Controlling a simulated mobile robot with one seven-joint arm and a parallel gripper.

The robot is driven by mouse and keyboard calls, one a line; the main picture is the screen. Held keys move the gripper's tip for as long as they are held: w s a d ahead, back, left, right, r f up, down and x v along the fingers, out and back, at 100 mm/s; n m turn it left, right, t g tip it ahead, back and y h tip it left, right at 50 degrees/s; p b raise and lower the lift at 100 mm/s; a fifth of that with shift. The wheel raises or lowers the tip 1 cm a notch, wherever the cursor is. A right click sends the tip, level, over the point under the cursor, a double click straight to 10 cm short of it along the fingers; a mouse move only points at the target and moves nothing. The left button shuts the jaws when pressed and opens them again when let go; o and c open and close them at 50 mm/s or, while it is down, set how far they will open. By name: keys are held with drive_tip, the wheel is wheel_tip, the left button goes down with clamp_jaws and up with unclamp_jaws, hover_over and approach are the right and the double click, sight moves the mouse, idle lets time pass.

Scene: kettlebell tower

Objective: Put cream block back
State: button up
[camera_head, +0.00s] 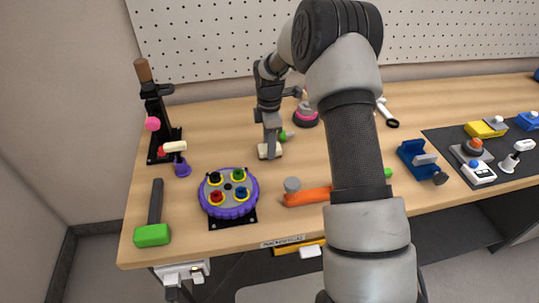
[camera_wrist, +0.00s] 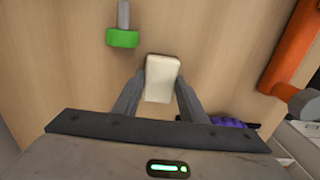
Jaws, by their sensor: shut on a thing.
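The cream block (camera_head: 270,153) is at or just above the wooden table, left of my arm. It also shows in the wrist view (camera_wrist: 161,79) as a pale rounded block between the two grey fingers. My gripper (camera_head: 270,142) points down and is shut on the cream block; in the wrist view the fingers (camera_wrist: 162,88) press its two sides. Whether the block touches the table is hard to tell. A black tower (camera_head: 157,105) with a brown top stands at the back left. A pink ball (camera_head: 152,124) and another cream piece (camera_head: 174,146) on a purple base are beside it.
A purple turntable (camera_head: 229,210) with coloured rings is at front centre-left. A green mallet (camera_head: 152,234) lies front left. An orange tool (camera_head: 308,196) lies near my arm. A dark mat (camera_head: 450,140) bears several items at right.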

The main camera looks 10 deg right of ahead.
drive_tip(key=o, duration=0.9)
drive_tip(key=c, duration=0.4)
wheel_tip(320, 180, up, 9)
drive_tip(key=p, duration=0.5)
drive_tip(key=shift+p, duration=0.3)
